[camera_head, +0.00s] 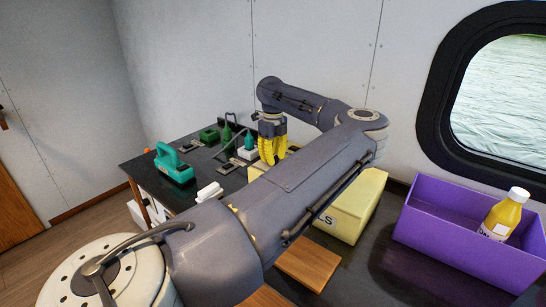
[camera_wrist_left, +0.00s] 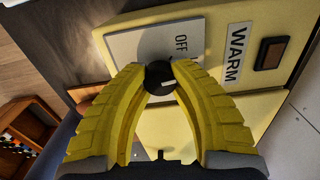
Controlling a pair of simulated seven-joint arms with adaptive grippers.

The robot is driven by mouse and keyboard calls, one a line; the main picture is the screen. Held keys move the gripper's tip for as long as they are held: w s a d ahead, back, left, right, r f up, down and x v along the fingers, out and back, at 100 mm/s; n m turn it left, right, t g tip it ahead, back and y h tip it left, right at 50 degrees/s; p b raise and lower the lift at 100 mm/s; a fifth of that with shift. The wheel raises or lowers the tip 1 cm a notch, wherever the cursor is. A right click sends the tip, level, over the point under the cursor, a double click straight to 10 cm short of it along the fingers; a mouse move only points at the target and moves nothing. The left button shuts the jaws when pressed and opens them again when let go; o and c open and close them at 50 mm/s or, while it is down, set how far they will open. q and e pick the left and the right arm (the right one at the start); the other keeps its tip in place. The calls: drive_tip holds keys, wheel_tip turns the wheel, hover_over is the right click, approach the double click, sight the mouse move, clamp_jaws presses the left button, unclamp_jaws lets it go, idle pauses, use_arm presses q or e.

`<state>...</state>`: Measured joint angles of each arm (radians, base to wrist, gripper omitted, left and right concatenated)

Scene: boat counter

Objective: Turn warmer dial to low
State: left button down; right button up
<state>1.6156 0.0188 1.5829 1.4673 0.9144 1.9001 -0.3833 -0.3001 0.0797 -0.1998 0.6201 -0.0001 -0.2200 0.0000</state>
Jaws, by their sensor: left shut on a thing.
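The warmer is a yellow box (camera_head: 362,193) on the dark counter, partly hidden behind my left arm in the head view. In the left wrist view its yellow panel (camera_wrist_left: 218,50) carries a WARM label and a grey plate (camera_wrist_left: 130,44) marked OFF. The round black dial (camera_wrist_left: 158,74) sits at the lower edge of that plate, with a pale mark on its right side. My left gripper (camera_head: 274,158) has yellow fingers and reaches down at the warmer's left end. In the left wrist view its fingertips (camera_wrist_left: 159,78) close on the dial from both sides. My right gripper is out of view.
A purple bin (camera_head: 450,235) with a yellow bottle (camera_head: 504,214) stands at the right. A teal case (camera_head: 173,165) and small green items are on the counter's left part. A wooden board (camera_head: 309,264) lies in front of the warmer. The window is at upper right.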

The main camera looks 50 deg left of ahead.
use_arm(q)
drive_tip(key=shift+m, duration=0.6)
drive_tip(key=c, duration=1)
unclamp_jaws()
drive_tip(key=shift+o, duration=0.2)
drive_tip(key=shift+r, duration=0.15)
wheel_tip(320, 180, up, 12)
